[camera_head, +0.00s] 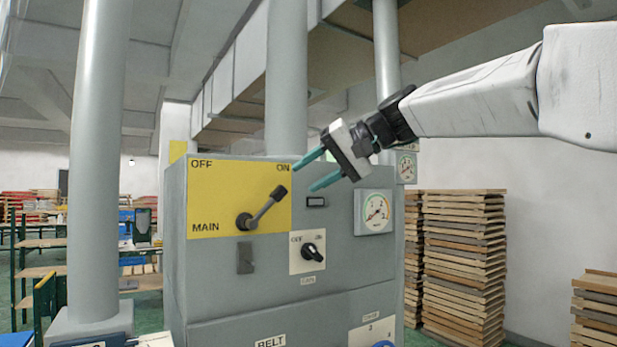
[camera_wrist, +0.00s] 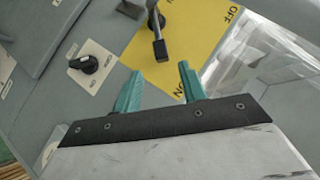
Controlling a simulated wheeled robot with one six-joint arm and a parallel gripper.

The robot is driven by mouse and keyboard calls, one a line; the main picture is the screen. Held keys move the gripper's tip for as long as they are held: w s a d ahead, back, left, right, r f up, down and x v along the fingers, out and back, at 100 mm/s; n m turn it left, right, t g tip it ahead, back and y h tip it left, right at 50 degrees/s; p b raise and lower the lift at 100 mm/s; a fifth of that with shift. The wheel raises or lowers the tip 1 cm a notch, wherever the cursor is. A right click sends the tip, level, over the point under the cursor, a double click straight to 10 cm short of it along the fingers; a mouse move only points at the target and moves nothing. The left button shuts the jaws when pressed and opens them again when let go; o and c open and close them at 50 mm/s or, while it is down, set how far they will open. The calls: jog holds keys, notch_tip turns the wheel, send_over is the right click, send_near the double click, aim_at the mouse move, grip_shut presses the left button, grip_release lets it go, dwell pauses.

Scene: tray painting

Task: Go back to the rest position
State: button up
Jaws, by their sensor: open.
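My gripper (camera_head: 303,173) is open and empty, with two teal fingers spread apart. In the head view it is near the upper right of the yellow MAIN panel (camera_head: 212,190), by the ON mark. The main lever (camera_head: 266,207) is dark with a grey arm and points up and right toward ON. In the wrist view the fingers of my gripper (camera_wrist: 157,88) are apart, and the lever (camera_wrist: 159,42) shows beyond them, not between them. Whether the fingers touch the cabinet cannot be told, but they appear clear of the lever.
The grey cabinet (camera_head: 260,270) carries a smaller black knob (camera_head: 312,251) and a round gauge (camera_head: 375,211). Stacked wooden trays (camera_head: 463,260) stand at the right. A thick grey pillar (camera_head: 97,170) stands at the left. Open air surrounds my arm at the upper right.

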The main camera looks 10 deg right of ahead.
jog(key=shift+f, duration=0.1)
jog(key=s+d+f+m+g+h, duration=0.1)
jog(key=s+d+f+g+h, duration=0.1)
jog(key=s+f, duration=0.5)
jog(key=s+d+f+g+h, duration=0.1)
jog(key=s+d+f+h, duration=0.1)
jog(key=f, duration=0.9)
jog(key=s+d+f+g+h, duration=0.1)
jog(key=s+d+f+h, duration=0.2)
jog(key=s+f, duration=0.6)
jog(key=s+d+f+n+g+h, duration=0.1)
jog(key=s+d+f+h, duration=0.1)
jog(key=s+f, duration=0.7)
jog(key=s+d, duration=0.1)
jog(key=s, duration=0.5)
jog(key=shift+s+d+f+g+h, duration=0.15)
jog(key=shift+s+d+g+h, duration=0.15)
jog(key=shift+s+d+h, duration=0.1)
